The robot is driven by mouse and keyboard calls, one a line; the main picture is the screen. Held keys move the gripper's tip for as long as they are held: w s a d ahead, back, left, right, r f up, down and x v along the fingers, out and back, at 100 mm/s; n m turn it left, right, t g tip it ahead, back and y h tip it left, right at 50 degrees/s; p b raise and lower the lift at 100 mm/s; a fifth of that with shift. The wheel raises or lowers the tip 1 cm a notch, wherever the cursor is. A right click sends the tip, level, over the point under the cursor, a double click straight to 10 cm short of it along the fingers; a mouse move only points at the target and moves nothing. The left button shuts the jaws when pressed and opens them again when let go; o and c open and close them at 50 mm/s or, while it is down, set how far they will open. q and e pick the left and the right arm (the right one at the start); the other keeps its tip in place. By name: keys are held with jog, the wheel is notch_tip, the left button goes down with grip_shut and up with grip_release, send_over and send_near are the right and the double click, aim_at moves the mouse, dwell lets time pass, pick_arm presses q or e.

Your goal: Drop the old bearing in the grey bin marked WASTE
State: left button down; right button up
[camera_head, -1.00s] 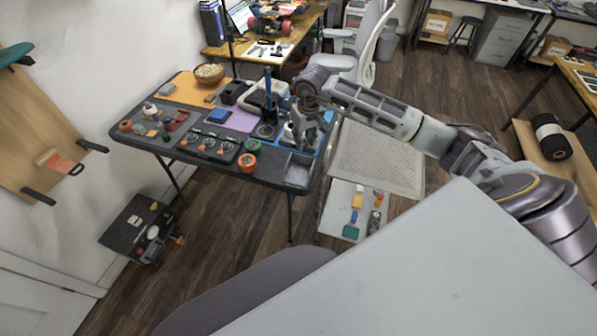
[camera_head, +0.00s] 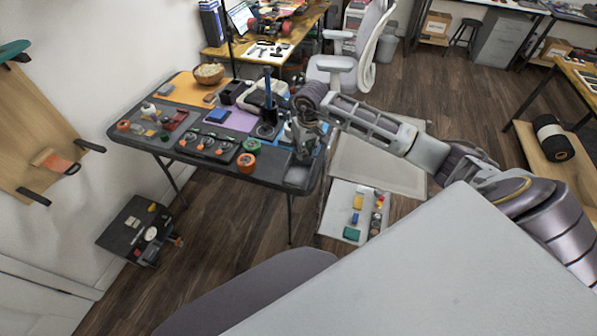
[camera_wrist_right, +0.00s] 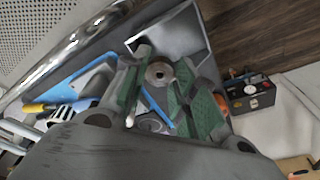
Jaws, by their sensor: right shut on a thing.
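The old bearing (camera_wrist_right: 159,74), a small metal ring with a dark centre, shows between the green-padded fingers of my right gripper (camera_wrist_right: 160,88) in the wrist view. The gripper is shut on it. In the head view my right gripper (camera_head: 304,157) hangs over the near right corner of the dark table, and the bearing cannot be made out there. The grey bin (camera_head: 297,176) is directly below the gripper, partly covered by it. In the wrist view the bin (camera_wrist_right: 184,40) lies just beyond the bearing; its marking is not readable. My left gripper is not in view.
The dark table (camera_head: 215,167) carries a tray of orange-ringed wheels (camera_head: 208,147), an orange-and-green wheel (camera_head: 246,162), a blue mat and a wooden bowl (camera_head: 209,73). A pale board with small coloured parts (camera_head: 343,210) is right of the table.

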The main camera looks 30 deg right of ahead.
jog(key=o, duration=1)
jog(key=shift+o, duration=0.2)
notch_tip(320, 180, up, 12)
jog(key=s, duration=0.1)
jog(key=shift+s, duration=0.4)
jog(key=shift+a+f, duration=0.1)
jog(key=shift+a, duration=0.05)
dwell(0.4)
